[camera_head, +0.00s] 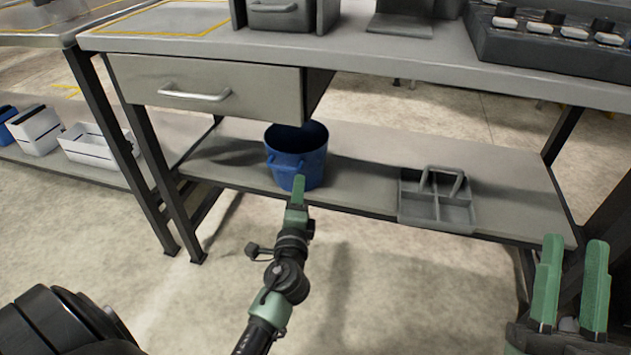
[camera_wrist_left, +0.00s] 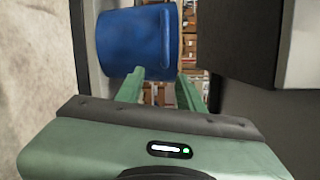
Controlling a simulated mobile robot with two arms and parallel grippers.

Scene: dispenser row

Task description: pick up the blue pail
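The blue pail (camera_head: 308,150) stands upright on the lower shelf of the workbench, below the drawer, with its handle hanging on the front side. My left gripper (camera_head: 298,182) reaches up to the front of the pail, and its fingertip overlaps the pail's lower front in the head view. In the left wrist view the fingers (camera_wrist_left: 158,82) are apart with a gap between them, and the pail (camera_wrist_left: 130,42) lies just beyond the fingertips with its handle along its right side. I cannot tell whether they touch. My right gripper (camera_head: 574,242) is open and empty at the lower right.
A grey divided caddy (camera_head: 437,215) sits on the same lower shelf (camera_head: 355,180) to the right. The drawer (camera_head: 205,90) and bench top overhang the shelf. Bench legs stand at both sides. White bins (camera_head: 95,145) are on a neighbouring shelf at left. The shelf between pail and caddy is clear.

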